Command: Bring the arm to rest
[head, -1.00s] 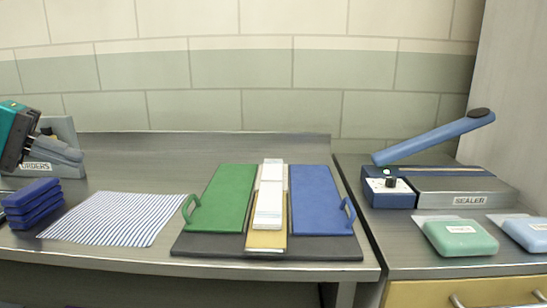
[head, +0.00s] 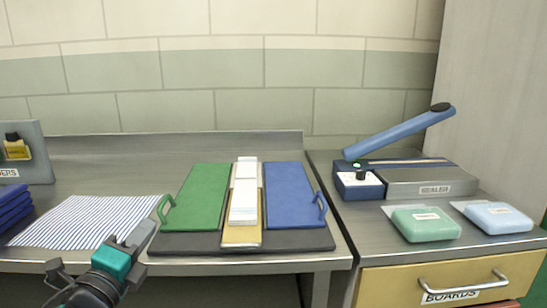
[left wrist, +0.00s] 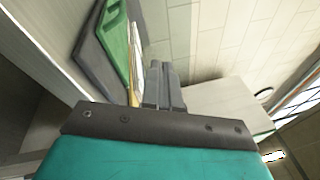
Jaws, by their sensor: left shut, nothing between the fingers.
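My left gripper (head: 136,238) is at the front edge of the table in the head view, in front of the striped cloth. Its grey fingers are shut with nothing between them and point up and to the right. In the left wrist view the shut fingers (left wrist: 162,85) show in the middle, with the teal gripper body below. My right gripper is in neither view.
A dark board with a green panel (head: 196,196), a blue panel (head: 290,194) and a white stack (head: 244,190) lies right of the gripper. The striped cloth (head: 85,220) lies behind it. A sealer (head: 430,182) and two soft packs, green (head: 425,224) and blue (head: 497,217), stand on the right counter.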

